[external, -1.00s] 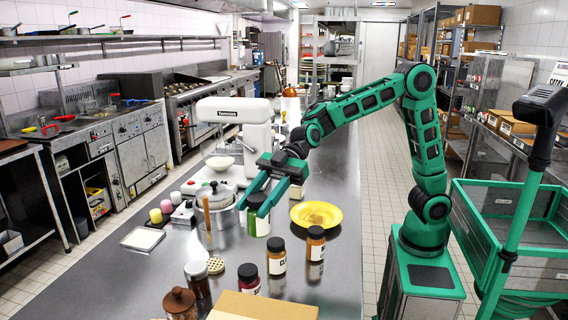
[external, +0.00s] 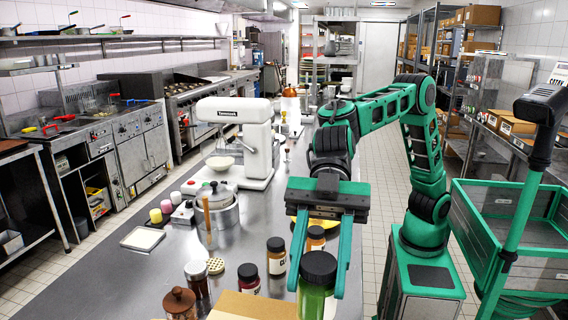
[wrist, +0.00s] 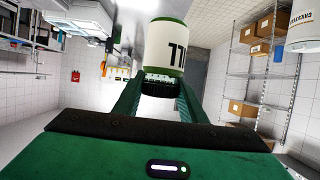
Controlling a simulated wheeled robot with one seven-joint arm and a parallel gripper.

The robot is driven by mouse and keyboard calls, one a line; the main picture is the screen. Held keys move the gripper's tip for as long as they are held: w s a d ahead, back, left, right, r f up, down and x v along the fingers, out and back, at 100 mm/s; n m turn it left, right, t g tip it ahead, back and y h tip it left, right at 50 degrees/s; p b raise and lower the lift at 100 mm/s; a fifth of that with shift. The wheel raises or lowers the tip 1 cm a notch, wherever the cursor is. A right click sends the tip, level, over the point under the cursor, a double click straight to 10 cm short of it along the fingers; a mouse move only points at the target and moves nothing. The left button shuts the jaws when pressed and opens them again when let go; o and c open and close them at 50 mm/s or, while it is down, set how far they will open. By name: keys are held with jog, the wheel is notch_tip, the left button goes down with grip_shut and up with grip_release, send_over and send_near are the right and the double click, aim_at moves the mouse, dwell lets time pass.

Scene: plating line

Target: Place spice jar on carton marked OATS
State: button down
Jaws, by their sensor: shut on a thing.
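The spice jar (external: 314,302) has a black lid, green contents and a white label. My gripper (external: 318,268) is shut on it near the lid and holds it at the front right of the counter, in front of the yellow plate. In the wrist view the jar (wrist: 166,45) sits between my fingers, with part of its dark lettering showing. A cardboard carton (external: 262,304) is at the bottom edge, just left of the held jar. It is cut off by the frame and no OATS marking is visible on it.
A pot (external: 217,212) and white mixer (external: 240,140) are farther back.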

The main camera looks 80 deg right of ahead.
jog(key=shift+w+d+f, duration=0.55)
jog(key=shift+w+f, duration=1.2)
jog(key=shift+w+d+f, duration=0.6)
jog(key=shift+w+f, duration=1.15)
jog(key=shift+f, duration=0.05)
jog(key=shift+w+d+f, duration=0.55)
jog(key=shift+w+f, duration=1.2)
jog(key=shift+f, duration=0.1)
jog(key=c, duration=1.1)
grip_release()
jog(key=shift+d, duration=0.15)
jog(key=v, duration=1.1)
jog(key=shift+d+r, duration=0.25)
jog(key=shift+d, duration=0.1)
